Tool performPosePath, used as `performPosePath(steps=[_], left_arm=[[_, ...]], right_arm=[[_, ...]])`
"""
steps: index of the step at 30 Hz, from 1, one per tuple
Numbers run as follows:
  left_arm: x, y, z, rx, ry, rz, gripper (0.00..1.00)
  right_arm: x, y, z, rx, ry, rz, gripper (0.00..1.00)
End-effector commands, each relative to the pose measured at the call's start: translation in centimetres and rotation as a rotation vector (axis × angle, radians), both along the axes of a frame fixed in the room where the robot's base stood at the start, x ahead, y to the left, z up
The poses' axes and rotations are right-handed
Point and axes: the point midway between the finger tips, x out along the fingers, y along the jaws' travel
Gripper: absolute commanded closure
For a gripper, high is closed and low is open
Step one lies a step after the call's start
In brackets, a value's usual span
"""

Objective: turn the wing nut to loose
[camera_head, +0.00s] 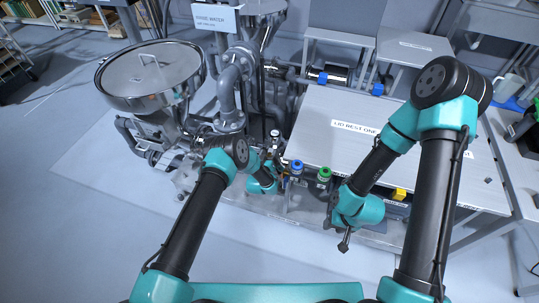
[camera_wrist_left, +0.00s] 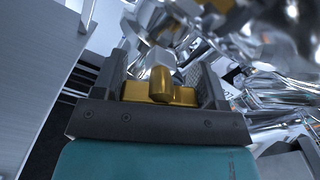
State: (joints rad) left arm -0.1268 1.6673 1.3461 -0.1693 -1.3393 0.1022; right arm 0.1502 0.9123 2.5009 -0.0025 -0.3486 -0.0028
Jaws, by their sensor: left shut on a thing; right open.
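In the left wrist view, my left gripper (camera_wrist_left: 163,76) has one finger on each side of a brass-coloured wing nut (camera_wrist_left: 160,90). It is shut on the nut, with a pale bolt-like end just beyond it. In the head view my left arm reaches in beside the hopper's pipework, and its fingertips and the nut cannot be made out there. The round steel hopper (camera_head: 150,78) has a lid with a handle on top. My right gripper (camera_head: 344,241) is open and empty, pointing down at the front of the bench, apart from the nut.
A pale bench (camera_head: 430,160) marked for lid rest fills the right side. A blue-topped knob (camera_head: 297,166) and a green-topped knob (camera_head: 324,174) stand close right of my left wrist. Pipes (camera_head: 228,95) crowd the hopper.

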Motion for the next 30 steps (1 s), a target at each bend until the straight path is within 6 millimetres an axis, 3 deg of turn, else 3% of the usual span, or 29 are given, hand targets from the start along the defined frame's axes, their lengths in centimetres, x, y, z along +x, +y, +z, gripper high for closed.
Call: performPosePath(steps=[9,25,26,30], left_arm=[[0.01,0.04,-0.01,-0.161,0.051,0.000,0.58],[0.00,0.05,-0.02,-0.196,0.062,0.000,0.58],[0.00,0.05,-0.02,-0.196,0.062,0.000,0.31],[0.00,0.05,-0.02,-0.195,0.063,0.000,0.18]], right_arm=[[0.00,0.00,0.00,0.000,0.000,0.000,0.57],[0.00,0.00,0.00,0.000,0.000,0.000,0.57],[0.00,0.00,0.00,0.000,0.000,0.000,0.57],[0.00,0.00,0.00,0.000,0.000,0.000,0.57]])
